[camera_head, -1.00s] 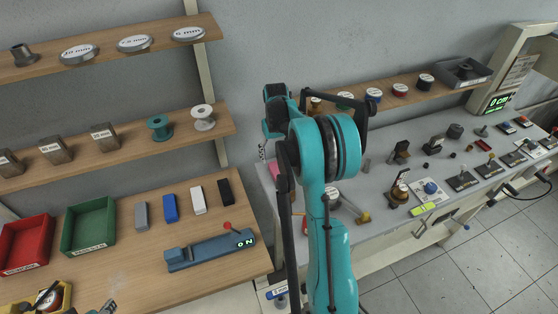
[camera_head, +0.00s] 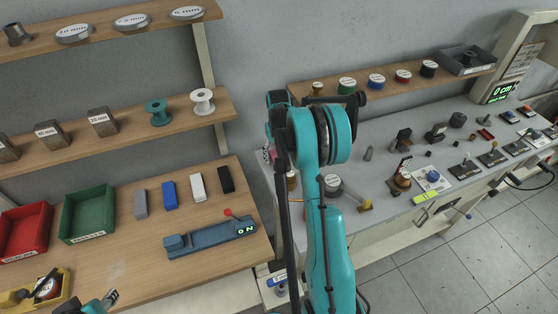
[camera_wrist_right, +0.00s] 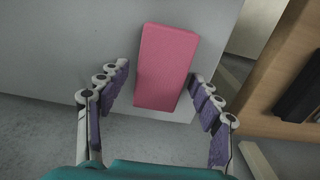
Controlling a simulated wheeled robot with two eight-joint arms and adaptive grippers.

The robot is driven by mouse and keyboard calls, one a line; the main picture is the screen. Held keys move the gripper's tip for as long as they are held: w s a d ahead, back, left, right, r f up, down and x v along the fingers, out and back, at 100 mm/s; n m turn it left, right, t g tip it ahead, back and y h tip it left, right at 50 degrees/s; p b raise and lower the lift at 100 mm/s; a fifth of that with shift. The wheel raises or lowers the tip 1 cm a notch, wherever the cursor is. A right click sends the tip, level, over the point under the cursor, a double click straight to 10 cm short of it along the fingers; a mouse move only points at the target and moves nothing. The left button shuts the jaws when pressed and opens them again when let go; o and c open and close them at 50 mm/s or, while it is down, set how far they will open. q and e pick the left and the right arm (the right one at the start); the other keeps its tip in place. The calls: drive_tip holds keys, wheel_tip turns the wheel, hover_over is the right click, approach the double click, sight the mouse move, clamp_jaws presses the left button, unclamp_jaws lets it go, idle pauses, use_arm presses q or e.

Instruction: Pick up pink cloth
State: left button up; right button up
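The pink cloth (camera_wrist_right: 167,67) shows in the right wrist view as a flat pink rectangle on the light grey bench top, close to the bench's near edge. My right gripper (camera_wrist_right: 160,74) is open, with its purple-padded fingers on either side of the cloth's lower part. The fingers look apart from the cloth, and nothing is between them but the cloth below.
A small jar (camera_head: 292,181) and a silver weight (camera_head: 332,184) stand on the grey bench close to my right arm. A shelf (camera_head: 430,80) with several round weights runs above it. The wooden table (camera_head: 130,258) on the left holds red and green bins and a blue device.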

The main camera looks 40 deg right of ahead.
sight(278, 156)
drive_tip(key=c, duration=0.8)
drive_tip(key=shift+r, duration=0.65)
wheel_tip(278, 156, up, 3)
drive_tip(key=shift+f+p, duration=0.1)
drive_tip(key=shift+p, duration=0.65)
drive_tip(key=s+r+p, duration=0.2)
drive_tip(key=s+r, duration=0.4)
drive_tip(key=s, duration=0.5)
drive_tip(key=shift+s+a+r, duration=0.3)
drive_tip(key=shift+a+r, duration=0.05)
drive_tip(key=shift+r, duration=0.05)
drive_tip(key=shift+o, duration=0.8)
drive_tip(key=shift+a, duration=0.1)
drive_tip(key=shift+c, duration=0.2)
